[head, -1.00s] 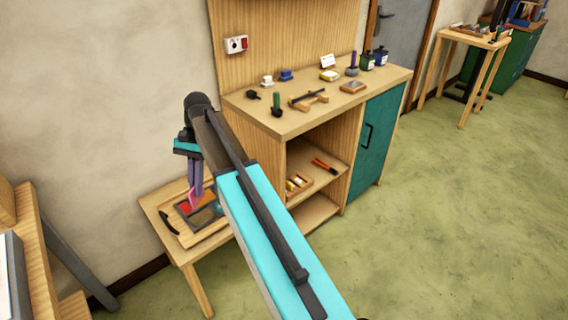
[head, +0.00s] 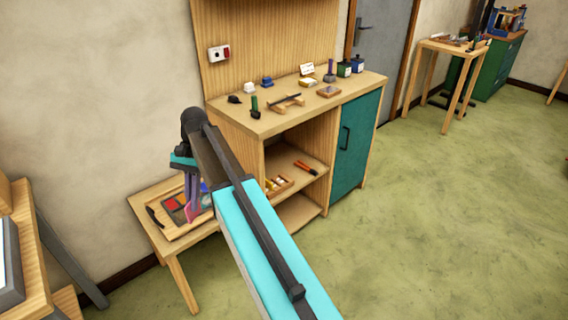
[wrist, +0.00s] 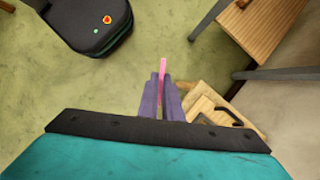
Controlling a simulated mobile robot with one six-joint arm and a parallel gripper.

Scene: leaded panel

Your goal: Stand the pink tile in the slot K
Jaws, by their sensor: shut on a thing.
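My gripper (head: 191,205) is shut on the pink tile (head: 189,214), which hangs below the purple fingertips. In the wrist view the tile (wrist: 163,65) shows as a thin pink strip, edge-on, between the fingers (wrist: 162,82). In the head view the gripper is in front of the low wooden table with the leaded panel board (head: 168,203); red and blue panes show on it. I cannot make out slot K in either view; my arm and gripper hide part of the board.
A wooden workbench (head: 240,118) with small tools and a teal cabinet door (head: 356,146) stands right of the low table (head: 148,222). Another wooden bench (head: 38,262) is at the left edge. Green floor (head: 420,220) is open at right.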

